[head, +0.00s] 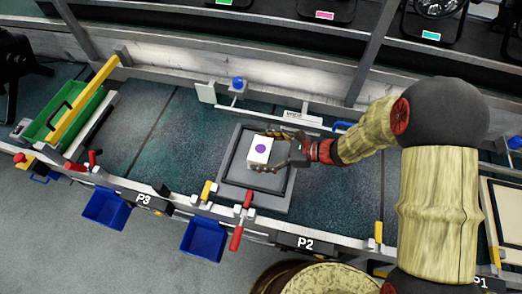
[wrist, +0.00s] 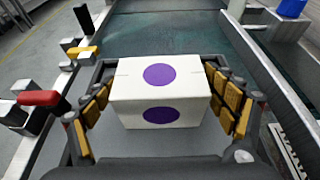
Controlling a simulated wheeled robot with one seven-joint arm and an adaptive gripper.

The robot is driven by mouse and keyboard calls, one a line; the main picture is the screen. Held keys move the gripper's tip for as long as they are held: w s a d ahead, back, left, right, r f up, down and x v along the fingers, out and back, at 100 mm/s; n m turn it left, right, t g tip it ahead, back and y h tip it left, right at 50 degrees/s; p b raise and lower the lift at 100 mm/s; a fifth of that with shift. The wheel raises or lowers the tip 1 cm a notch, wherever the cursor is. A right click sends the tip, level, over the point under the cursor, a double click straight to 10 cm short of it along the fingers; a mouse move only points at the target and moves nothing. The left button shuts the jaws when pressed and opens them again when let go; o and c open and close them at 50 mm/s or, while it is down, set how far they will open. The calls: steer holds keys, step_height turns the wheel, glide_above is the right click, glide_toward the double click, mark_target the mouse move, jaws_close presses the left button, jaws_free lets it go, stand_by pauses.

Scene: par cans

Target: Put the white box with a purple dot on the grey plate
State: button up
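The white box (head: 260,151) has purple dots; the wrist view shows one on its top and one on its near side. My gripper (wrist: 160,95) is around the box, with yellow-padded fingers close against its left and right sides, shut on it. In the head view my gripper (head: 277,149) reaches in from the right, with one finger behind the box and one in front. The grey plate (head: 243,196) lies on the bench beneath, a square with a dark inner border. The box is over its inner area. I cannot tell whether its underside touches the plate.
A red-handled clamp (head: 236,238) stands at the plate's front edge. Blue bins (head: 203,240) hang from the bench front. A green crate (head: 72,118) with a yellow bar is at the left. A blue-topped fixture (head: 238,84) stands behind. The bench left of the plate is clear.

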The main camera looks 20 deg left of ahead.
steer(key=shift+o, duration=0.8)
steer(key=shift+r, duration=0.25)
steer(key=p+v, duration=0.4)
steer(key=v, duration=0.8)
steer(key=s+d+r+n+t+h, duration=0.2)
steer(key=s+d+r+n+h, duration=0.2)
steer(key=d+r, duration=0.4)
steer(key=s+d+r+n+t+h, duration=0.2)
steer(key=s+d+r+n+h, duration=0.3)
steer(key=d+r+n, duration=0.2)
steer(key=s+d+r+n+t+h, duration=0.3)
steer(key=s+d+r+n+h, duration=0.1)
steer(key=d+r, duration=0.6)
steer(key=shift+s+d+n+h, duration=0.15)
steer(key=shift+s+n+h, duration=0.2)
steer(key=shift+n, duration=0.55)
